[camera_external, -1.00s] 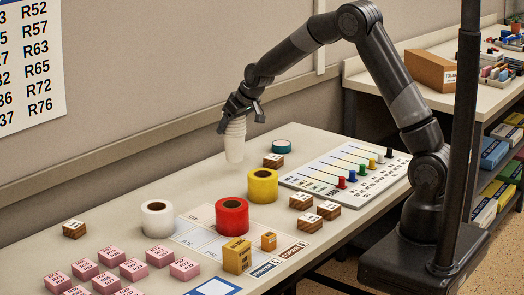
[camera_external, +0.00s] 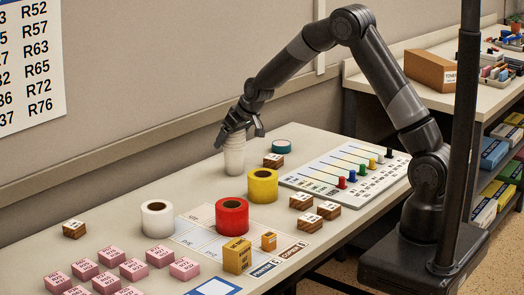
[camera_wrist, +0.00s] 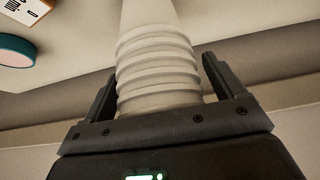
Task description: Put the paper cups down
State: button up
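In the wrist view the stacked rims of the cups (camera_wrist: 158,72) lie between the two fingers of my gripper (camera_wrist: 160,80). The fingers are close against both sides of the stack.
Yellow (camera_external: 263,187), red (camera_external: 232,217) and white (camera_external: 157,219) rolls stand in front. A slider board (camera_external: 345,172) lies right. The table left of the cups is clear.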

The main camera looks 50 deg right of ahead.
jog(key=shift+r, duration=0.1)
jog(key=shift+r, duration=0.25)
jog(key=s+r, duration=2)
jog(key=s, duration=0.4)
jog(key=s+g, duration=0.1)
jog(key=s, duration=2)
jog(key=shift+f, duration=0.35)
